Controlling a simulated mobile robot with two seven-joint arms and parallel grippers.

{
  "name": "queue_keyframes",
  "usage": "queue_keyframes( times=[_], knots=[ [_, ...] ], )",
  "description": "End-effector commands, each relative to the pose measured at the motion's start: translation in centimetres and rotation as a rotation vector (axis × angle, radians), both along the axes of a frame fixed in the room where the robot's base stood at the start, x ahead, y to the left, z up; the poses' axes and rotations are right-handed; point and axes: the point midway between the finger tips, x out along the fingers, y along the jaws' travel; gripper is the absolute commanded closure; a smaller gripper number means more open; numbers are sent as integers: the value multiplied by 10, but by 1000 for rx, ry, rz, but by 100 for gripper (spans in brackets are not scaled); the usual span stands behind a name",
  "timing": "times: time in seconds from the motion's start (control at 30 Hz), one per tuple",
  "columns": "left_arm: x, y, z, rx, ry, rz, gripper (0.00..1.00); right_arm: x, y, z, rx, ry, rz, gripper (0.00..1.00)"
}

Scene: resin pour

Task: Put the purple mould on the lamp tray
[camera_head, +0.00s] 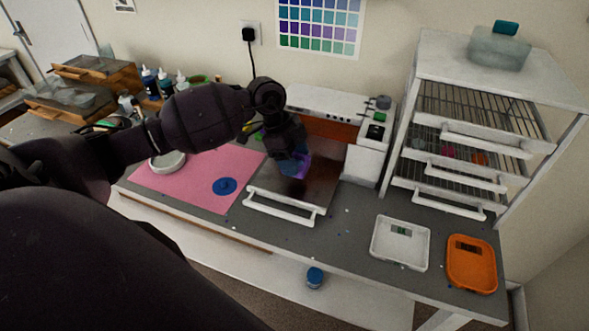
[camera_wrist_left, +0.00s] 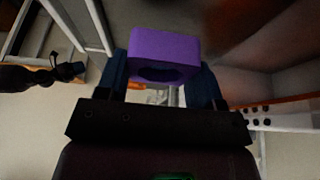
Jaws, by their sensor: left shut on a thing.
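The purple mould (camera_wrist_left: 165,52) is held between the two dark blue fingers of my left gripper (camera_wrist_left: 163,82). In the head view the left gripper (camera_head: 293,162) is shut on it, and part of the mould (camera_head: 304,166) shows purple beside the fingers. It is over the back part of the lamp tray (camera_head: 283,203), a dark plate with a white front handle, pulled out from the white lamp unit (camera_head: 366,158). I cannot tell whether the mould touches the tray. A dark arm end, apparently my right gripper (camera_wrist_left: 68,72), shows at the left of the left wrist view; its fingers are unclear.
Left of the tray lies a pink mat (camera_head: 195,185) with a blue disc (camera_head: 225,186) and a white dish (camera_head: 168,161). A wire-shelved rack (camera_head: 410,135) stands at the right.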

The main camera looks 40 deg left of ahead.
Motion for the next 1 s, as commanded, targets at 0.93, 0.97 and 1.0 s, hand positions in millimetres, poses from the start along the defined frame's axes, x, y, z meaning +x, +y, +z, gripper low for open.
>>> queue_keyframes(
  times=[0.93, 0.97, 1.0],
  knots=[
    [0, 0, -42, 1, 2, 1, 13, 8, 1, 3, 0, -16, 4, 57],
    [0, 0, -42, 1, 2, 1, 13, 8, 1, 3, 0, -15, 4, 57],
    [0, 0, -41, 1, 2, 1, 13, 7, 1, 3, 0, -14, 4, 57]
  ],
)
